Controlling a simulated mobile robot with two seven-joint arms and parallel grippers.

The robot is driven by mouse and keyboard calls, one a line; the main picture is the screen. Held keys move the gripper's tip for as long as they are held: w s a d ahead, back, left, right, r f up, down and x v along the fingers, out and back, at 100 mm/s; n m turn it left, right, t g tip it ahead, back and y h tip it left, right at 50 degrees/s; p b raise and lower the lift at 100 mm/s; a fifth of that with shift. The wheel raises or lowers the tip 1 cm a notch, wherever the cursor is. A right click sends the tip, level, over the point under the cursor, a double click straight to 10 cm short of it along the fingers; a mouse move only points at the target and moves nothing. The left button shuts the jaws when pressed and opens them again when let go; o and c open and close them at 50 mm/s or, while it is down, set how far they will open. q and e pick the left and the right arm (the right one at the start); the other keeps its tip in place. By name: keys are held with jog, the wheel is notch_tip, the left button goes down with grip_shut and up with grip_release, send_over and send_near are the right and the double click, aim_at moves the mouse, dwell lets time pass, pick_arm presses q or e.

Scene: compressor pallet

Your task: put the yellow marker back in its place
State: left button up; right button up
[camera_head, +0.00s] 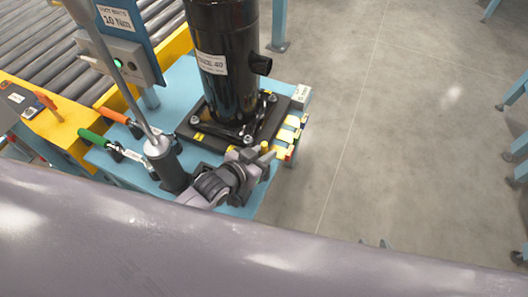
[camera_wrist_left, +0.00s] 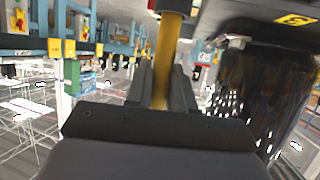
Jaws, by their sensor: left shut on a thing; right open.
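My left gripper (camera_head: 263,158) is at the front right corner of the compressor's base, low beside the marker holder. It is shut on the yellow marker (camera_wrist_left: 163,62), whose yellow shaft stands upright between the two fingers in the left wrist view. Its far end reaches a dark and red part at the top of that view. In the head view only a short yellow end (camera_head: 264,146) shows above the fingers. The holder (camera_head: 290,136), with several pale and coloured pieces, is just right of the gripper; whether the marker touches it I cannot tell. My right gripper is not in view.
The black compressor (camera_head: 226,75) stands bolted on a dark plate on the blue pallet (camera_head: 178,78). A grey post (camera_head: 168,165) and orange and green handled tools (camera_head: 96,138) are to the left. A roller conveyor (camera_head: 60,45) lies behind; open floor is on the right.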

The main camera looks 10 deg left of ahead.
pick_arm(q)
jog(key=shift+f+b, duration=0.8)
jog(key=shift+f, duration=0.3)
pick_arm(e)
jog(key=shift+f, duration=0.85)
pick_arm(q)
jog(key=o, duration=1)
jog(key=shift+s+r, duration=0.1)
jog(key=shift+p+v, duration=1.05)
jog(key=shift+v, duration=2.4)
pick_arm(e)
jog(key=shift+w+a+r, duration=0.1)
jog(key=shift+a+r, duration=0.05)
jog(key=shift+r, duration=0.7)
jog(key=shift+w+a+r, duration=0.1)
jog(key=shift+a+r, duration=0.05)
jog(key=shift+r, duration=0.65)
